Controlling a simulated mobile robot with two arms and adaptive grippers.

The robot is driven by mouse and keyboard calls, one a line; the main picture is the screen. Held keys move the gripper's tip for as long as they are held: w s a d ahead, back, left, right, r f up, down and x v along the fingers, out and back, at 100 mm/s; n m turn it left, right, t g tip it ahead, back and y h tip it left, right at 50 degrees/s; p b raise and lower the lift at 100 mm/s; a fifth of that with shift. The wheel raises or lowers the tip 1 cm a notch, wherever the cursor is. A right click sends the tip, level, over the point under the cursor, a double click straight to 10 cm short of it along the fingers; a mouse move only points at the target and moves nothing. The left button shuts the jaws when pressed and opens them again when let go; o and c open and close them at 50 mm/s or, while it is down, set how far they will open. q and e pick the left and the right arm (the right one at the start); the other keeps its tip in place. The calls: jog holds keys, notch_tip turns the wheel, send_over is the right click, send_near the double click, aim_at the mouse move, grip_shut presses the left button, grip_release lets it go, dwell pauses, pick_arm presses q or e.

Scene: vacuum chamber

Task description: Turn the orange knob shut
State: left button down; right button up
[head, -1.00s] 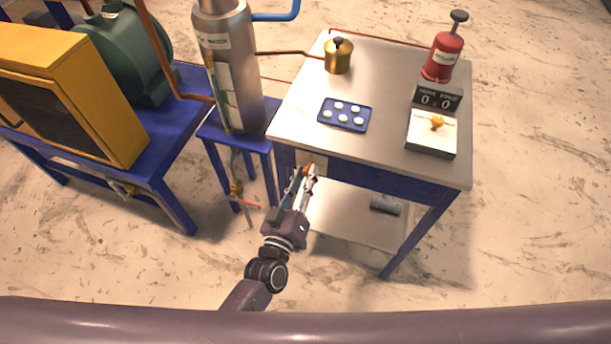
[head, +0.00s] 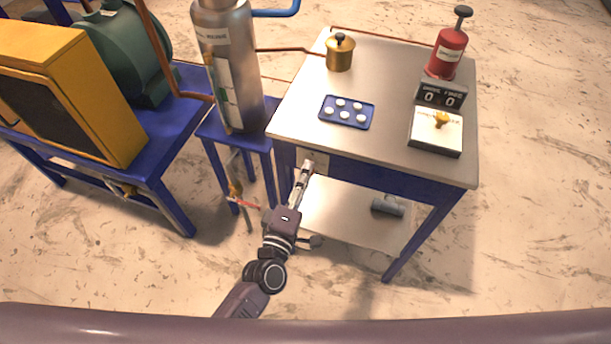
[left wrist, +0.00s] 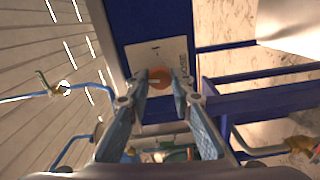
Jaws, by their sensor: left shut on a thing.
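The orange knob (left wrist: 159,77) shows in the left wrist view on a pale plate (left wrist: 146,56) with dark lettering, fixed to a blue panel. My left gripper (left wrist: 160,88) has its two fingers on either side of the knob and is shut on it. In the head view my left gripper (head: 304,170) reaches up to the front edge of the grey-topped table, near its left corner. The knob is hidden there behind the gripper. My right gripper is not in view.
The table (head: 290,129) carries a blue tray (head: 325,119) with white discs, a brass pot (head: 340,55), a red cylinder (head: 448,50) and a white box (head: 436,138). A steel cylinder (head: 230,60) on a blue stand is to the left. A red-handled valve (head: 240,201) hangs below.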

pick_arm(q)
jog(key=shift+f+n, duration=0.1)
jog(key=shift+n, duration=0.5)
jog(key=c, duration=1.7)
grip_release()
jog(key=v, duration=1.2)
